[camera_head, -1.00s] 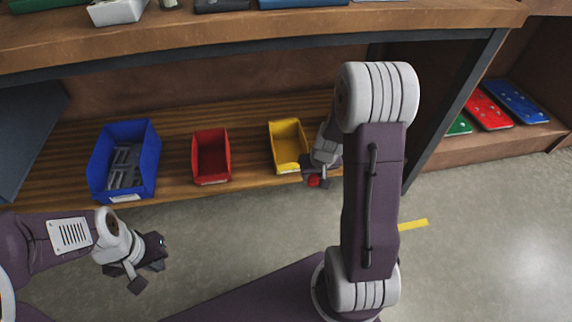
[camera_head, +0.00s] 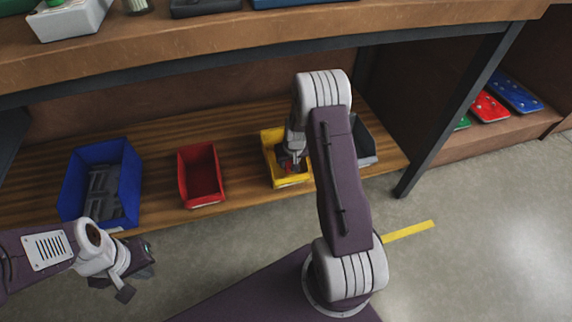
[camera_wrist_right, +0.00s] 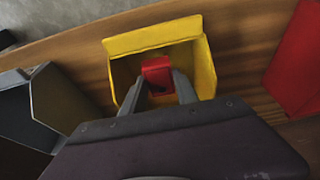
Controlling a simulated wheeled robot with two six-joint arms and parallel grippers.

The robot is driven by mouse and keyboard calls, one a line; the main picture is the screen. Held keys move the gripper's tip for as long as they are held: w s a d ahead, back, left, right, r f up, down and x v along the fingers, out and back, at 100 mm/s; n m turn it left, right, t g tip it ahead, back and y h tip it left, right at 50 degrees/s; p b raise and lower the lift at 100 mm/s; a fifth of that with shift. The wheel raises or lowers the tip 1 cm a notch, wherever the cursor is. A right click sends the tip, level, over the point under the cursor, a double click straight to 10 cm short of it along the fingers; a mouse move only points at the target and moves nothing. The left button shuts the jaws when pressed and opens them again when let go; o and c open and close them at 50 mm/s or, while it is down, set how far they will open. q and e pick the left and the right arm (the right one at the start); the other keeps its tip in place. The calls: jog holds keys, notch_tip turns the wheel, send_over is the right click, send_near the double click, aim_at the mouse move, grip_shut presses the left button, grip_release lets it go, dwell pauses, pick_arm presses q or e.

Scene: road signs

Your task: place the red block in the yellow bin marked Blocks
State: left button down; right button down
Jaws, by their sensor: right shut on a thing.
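The yellow bin (camera_head: 293,181) stands on the wooden lower shelf, partly hidden by my right arm in the head view. It also shows in the right wrist view (camera_wrist_right: 150,38). My right gripper (camera_wrist_right: 159,86) is shut on the red block (camera_wrist_right: 157,72), with a finger on each side of it. In the wrist view the block appears over the bin's opening; I cannot tell how deep it is. The block shows small in the head view (camera_head: 291,168). My left gripper (camera_head: 138,286) is at the lower left, away from the bins; its jaws are unclear.
A red bin (camera_head: 203,203) stands left of the yellow bin, and a blue bin (camera_head: 128,185) with grey parts stands further left. A grey bin (camera_head: 366,143) is right of the yellow one, partly behind my arm. The upper shelf (camera_head: 200,55) overhangs them.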

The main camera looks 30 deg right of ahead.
aim_at(287, 166)
jog(key=w+f, duration=0.1)
jog(key=w+b, duration=0.1)
jog(key=shift+w+d+f, duration=0.15)
jog(key=shift+w+f, duration=0.15)
jog(key=shift+f, duration=0.1)
notch_tip(287, 166, down, 4)
jog(key=b, duration=0.4)
jog(key=shift+f, duration=0.15)
jog(key=shift+r+p, duration=0.25)
jog(key=shift+p, duration=0.05)
jog(key=shift+f, duration=0.15)
jog(key=c, duration=0.9)
grip_release()
